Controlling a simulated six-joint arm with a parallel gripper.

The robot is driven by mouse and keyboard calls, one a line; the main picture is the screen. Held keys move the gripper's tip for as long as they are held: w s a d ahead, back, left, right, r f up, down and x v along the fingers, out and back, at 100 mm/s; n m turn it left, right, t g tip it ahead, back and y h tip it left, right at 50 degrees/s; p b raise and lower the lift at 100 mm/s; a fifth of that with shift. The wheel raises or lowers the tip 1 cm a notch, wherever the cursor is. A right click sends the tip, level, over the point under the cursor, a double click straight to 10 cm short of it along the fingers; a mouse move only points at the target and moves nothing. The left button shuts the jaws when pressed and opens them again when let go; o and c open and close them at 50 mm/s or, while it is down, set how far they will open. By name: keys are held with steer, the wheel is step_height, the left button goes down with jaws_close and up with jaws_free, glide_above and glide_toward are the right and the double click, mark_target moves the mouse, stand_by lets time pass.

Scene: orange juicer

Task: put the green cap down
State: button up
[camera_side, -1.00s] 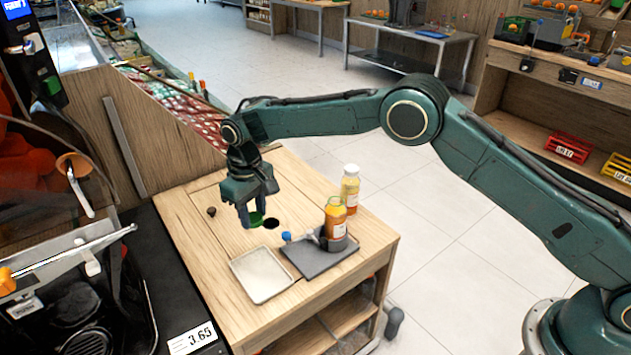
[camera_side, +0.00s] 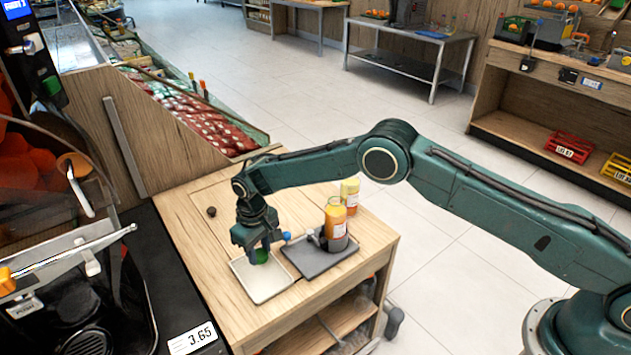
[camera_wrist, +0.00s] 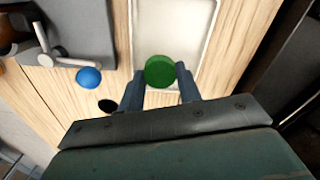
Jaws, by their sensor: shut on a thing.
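The green cap (camera_side: 261,256) is held between the fingers of my gripper (camera_side: 260,253), over the left part of the white tray (camera_side: 269,289). In the wrist view the cap (camera_wrist: 160,71) sits between the two fingertips of my gripper (camera_wrist: 160,80), with the white tray (camera_wrist: 205,20) behind it. My gripper is shut on the cap and points down. I cannot tell whether the cap touches the tray.
A grey board (camera_side: 313,261) beside the tray holds an orange juice bottle (camera_side: 335,217) in a dark holder. A blue ball-ended part (camera_wrist: 89,77) and a dark hole (camera_wrist: 106,106) lie close by. A second bottle (camera_side: 349,194) stands behind.

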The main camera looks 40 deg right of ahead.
mark_target(260, 254)
steer(key=shift+f, duration=2.05)
steer(key=shift+f, duration=0.1)
steer(key=o, duration=0.8)
step_height(260, 254, up, 12)
steer(key=shift+r, duration=0.1)
